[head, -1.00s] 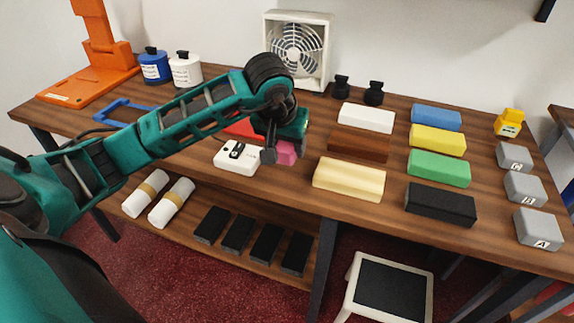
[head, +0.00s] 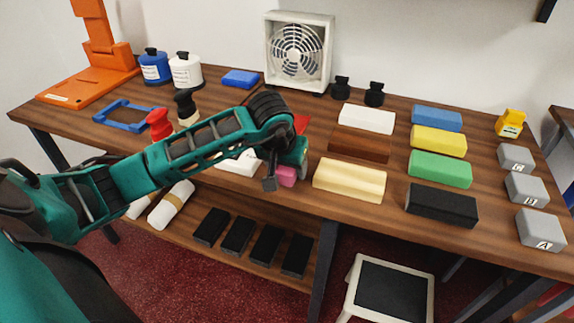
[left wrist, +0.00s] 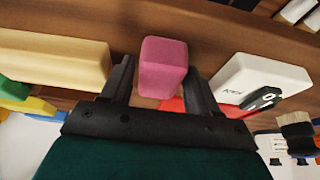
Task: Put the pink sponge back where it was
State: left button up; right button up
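The pink sponge (head: 286,176) is near the front edge of the wooden counter (head: 330,204), just left of the cream block. My left gripper (head: 284,171) is around it, with a finger on either side. In the left wrist view the pink sponge (left wrist: 163,66) sits between the two dark fingers (left wrist: 160,80), which look closed on its sides. I cannot tell whether the sponge touches the counter. My right gripper is not in view.
Right of the sponge lie a cream block (head: 349,180), a brown block (head: 360,145) and a white block (head: 366,118). A white device (head: 238,165) is close on the left, partly behind my arm. A red item (head: 301,123) lies behind. A fan (head: 298,50) stands at the back.

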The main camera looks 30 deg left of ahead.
pick_arm(q)
jog(key=shift+o, duration=1.3)
